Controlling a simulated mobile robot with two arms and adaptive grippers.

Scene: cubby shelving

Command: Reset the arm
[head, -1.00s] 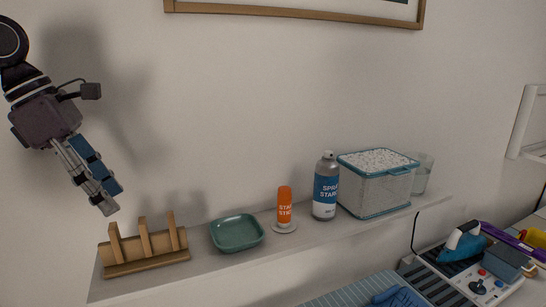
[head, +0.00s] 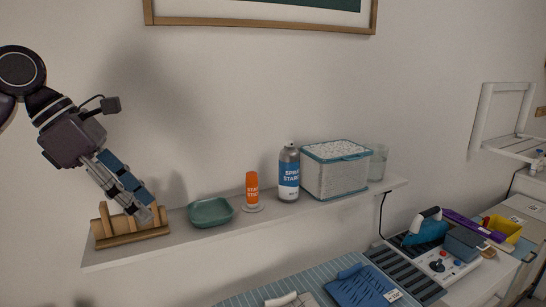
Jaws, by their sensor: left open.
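My left gripper (head: 146,215) comes in from the upper left in the head view. It is open, with its fingers pointing down and right. Its fingertips overlap the right part of a wooden rack (head: 118,238) at the shelf's left end; I cannot tell whether they touch it. Nothing shows held between the fingers. My right gripper is not in view.
Below right are an iron (head: 425,228) and a yellow bin (head: 502,229).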

